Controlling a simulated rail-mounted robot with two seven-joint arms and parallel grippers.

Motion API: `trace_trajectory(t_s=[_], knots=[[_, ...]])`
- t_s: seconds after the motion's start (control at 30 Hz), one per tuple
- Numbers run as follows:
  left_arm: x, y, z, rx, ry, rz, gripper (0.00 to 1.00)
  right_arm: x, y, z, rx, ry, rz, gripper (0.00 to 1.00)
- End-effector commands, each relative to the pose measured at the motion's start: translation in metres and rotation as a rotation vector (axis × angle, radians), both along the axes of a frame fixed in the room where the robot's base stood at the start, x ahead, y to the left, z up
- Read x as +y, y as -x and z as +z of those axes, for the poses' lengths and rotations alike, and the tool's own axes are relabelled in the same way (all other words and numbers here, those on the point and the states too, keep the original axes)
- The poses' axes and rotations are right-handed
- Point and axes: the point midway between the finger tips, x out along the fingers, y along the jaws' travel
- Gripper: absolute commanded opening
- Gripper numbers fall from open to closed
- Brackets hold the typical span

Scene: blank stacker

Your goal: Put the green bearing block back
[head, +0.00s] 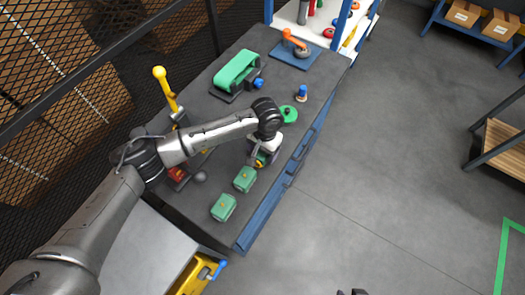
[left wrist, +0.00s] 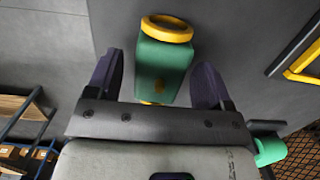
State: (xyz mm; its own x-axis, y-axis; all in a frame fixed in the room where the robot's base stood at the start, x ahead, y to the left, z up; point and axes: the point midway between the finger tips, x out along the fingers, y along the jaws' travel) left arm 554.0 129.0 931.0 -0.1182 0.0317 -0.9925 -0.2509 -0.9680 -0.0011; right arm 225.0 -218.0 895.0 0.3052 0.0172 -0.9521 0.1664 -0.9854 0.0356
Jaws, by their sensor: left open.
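A green bearing block with a yellow ring (left wrist: 162,68) lies between the spread fingers of my left gripper (left wrist: 158,85) in the left wrist view. Gaps show on both sides of it. In the head view my left gripper (head: 261,160) is low over the worktable near its right edge and hides most of this block. Two more green blocks (head: 245,179) (head: 223,207) stand in a row toward the near end. Small dark tips at the bottom edge of the head view look like my right gripper (head: 352,292); their state is unclear.
The dark worktable (head: 205,230) also bears a green belt unit (head: 236,70), a green round piece (head: 288,114), a blue-topped knob (head: 301,93), an orange arm-like fixture (head: 293,40) and a yellow lever (head: 165,88). Mesh fencing runs along the left.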

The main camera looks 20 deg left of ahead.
Motion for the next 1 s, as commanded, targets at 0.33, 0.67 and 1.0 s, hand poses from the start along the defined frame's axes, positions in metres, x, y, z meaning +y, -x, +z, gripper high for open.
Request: trace_trajectory(t_s=[0.33, 0.67, 1.0], knots=[[-0.003, -0.008, 0.067, -0.003, 0.003, -0.002, 0.74, 0.002, 0.0, 0.011, 0.0, -0.007, -0.004, 0.45], [-0.003, -0.013, 0.105, -0.002, 0.001, 0.0, 0.74, 0.002, 0.0, 0.015, 0.0, -0.005, -0.004, 0.45], [-0.004, -0.014, 0.111, 0.0, 0.002, 0.0, 0.74, -0.001, 0.0, 0.015, -0.001, 0.004, 0.002, 0.45]])
